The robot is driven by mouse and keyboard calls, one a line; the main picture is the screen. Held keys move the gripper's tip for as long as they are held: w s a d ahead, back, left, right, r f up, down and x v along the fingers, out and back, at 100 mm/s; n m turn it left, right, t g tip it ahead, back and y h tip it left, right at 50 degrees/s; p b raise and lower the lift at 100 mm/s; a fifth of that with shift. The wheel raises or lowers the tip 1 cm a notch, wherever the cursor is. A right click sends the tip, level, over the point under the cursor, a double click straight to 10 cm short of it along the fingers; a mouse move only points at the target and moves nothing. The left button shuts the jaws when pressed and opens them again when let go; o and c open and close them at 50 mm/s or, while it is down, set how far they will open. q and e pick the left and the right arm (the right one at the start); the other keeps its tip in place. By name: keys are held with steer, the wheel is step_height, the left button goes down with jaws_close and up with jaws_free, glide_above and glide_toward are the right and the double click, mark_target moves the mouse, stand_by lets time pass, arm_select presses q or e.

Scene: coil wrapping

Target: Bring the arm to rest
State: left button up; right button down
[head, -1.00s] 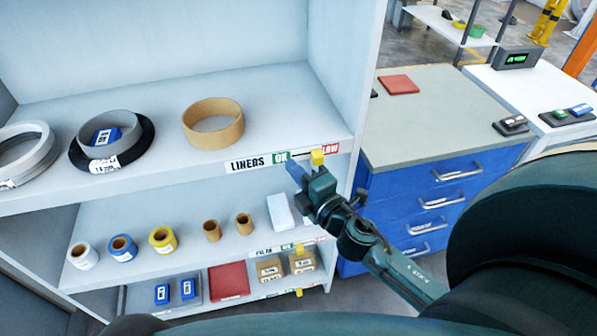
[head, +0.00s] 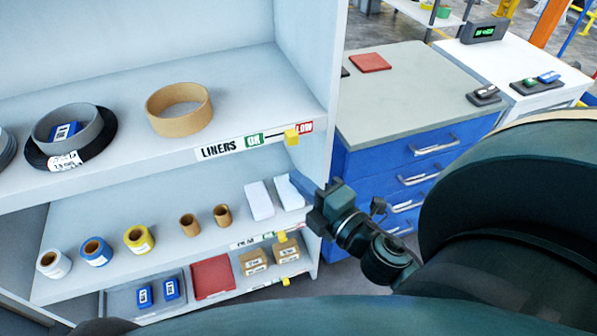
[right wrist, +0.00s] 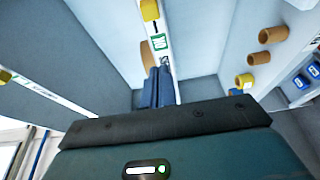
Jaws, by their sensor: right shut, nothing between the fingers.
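My right gripper (head: 299,183) is in front of the right end of the shelf unit, below the liners label strip (head: 222,151). Its blue fingers are together and empty; they also show in the right wrist view (right wrist: 158,88). In the head view a yellow slider (head: 291,138) sits on the strip by the red LOW mark, with the green OK mark to its left. The fingers appear apart from the slider. My left gripper is in neither view.
The shelf (head: 130,133) holds a cardboard ring (head: 165,122) and a black-grey ring (head: 40,150). Small rolls and white boxes (head: 259,201) stand below. A blue drawer cabinet (head: 385,160) with a grey top is close right of my gripper.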

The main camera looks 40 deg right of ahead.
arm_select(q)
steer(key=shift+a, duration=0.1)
